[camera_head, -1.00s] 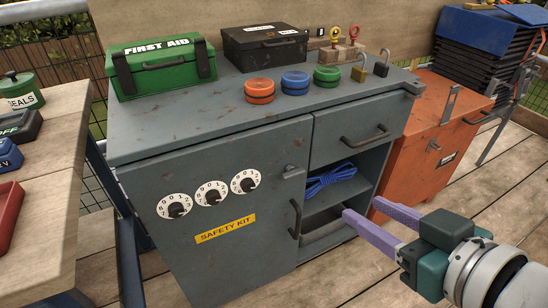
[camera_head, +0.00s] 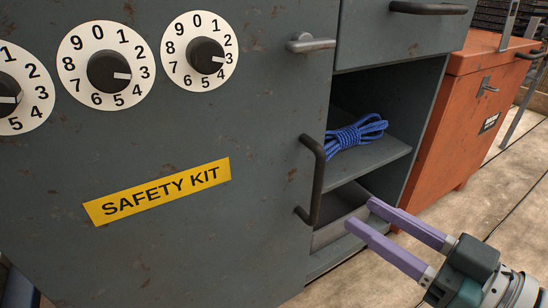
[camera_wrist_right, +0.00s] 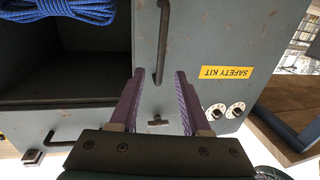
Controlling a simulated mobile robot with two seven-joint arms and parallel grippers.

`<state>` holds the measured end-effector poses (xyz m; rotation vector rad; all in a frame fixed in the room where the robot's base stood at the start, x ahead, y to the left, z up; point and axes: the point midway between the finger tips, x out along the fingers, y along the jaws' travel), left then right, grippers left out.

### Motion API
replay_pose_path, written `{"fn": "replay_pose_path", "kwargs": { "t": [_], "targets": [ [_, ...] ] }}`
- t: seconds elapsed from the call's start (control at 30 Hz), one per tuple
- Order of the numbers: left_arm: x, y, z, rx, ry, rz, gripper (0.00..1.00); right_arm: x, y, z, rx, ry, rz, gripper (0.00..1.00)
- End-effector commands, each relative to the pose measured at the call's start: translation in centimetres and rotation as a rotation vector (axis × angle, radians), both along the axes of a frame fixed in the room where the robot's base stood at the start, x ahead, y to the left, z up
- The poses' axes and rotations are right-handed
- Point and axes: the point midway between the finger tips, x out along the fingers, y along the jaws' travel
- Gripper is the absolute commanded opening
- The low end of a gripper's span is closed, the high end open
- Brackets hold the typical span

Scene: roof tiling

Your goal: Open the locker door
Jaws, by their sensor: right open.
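The grey locker door (camera_head: 240,130) is shut. It bears a yellow SAFETY KIT label (camera_head: 158,191), number dials (camera_head: 108,70) and a small latch knob (camera_head: 310,43) at its upper right. The dark vertical bar handle (camera_head: 316,180) is on the door's right edge. My right gripper (camera_head: 358,212) is open and empty, a little to the right of the handle in the head view. In the right wrist view, the handle (camera_wrist_right: 162,40) lies ahead, between the lines of the open fingers (camera_wrist_right: 160,72), and does not look gripped. My left gripper is out of view.
Beside the door is an open compartment with a blue rope coil (camera_head: 357,133) on its shelf (camera_head: 375,158). A drawer with a dark handle (camera_head: 428,8) is above it. An orange box (camera_head: 455,110) stands to the right on the wooden floor.

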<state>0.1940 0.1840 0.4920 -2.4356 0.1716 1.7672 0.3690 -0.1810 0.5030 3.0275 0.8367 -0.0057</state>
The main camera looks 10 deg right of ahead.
Motion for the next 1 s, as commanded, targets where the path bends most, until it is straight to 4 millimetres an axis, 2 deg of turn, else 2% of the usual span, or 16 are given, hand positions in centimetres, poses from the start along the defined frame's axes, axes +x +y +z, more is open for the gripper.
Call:
{"fn": "replay_pose_path", "kwargs": {
  "t": [0.03, 0.17, 0.6, 0.73, 1.0],
  "targets": [
    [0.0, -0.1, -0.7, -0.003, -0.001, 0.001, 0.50, 0.0, 0.0, -0.6, 0.001, -0.004, 0.004, 0.47],
    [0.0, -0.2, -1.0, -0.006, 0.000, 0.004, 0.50, 0.9, 0.5, -0.5, 0.005, -0.010, 0.007, 0.47],
    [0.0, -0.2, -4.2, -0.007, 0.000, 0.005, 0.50, 7.4, 4.4, -0.5, 0.004, -0.008, 0.006, 0.47],
    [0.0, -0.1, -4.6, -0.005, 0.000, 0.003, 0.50, 8.3, 5.0, -0.4, 0.003, -0.007, 0.005, 0.47],
    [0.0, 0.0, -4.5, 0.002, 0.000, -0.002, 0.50, 8.5, 5.1, -0.3, 0.003, -0.004, 0.005, 0.47]
  ]
}}
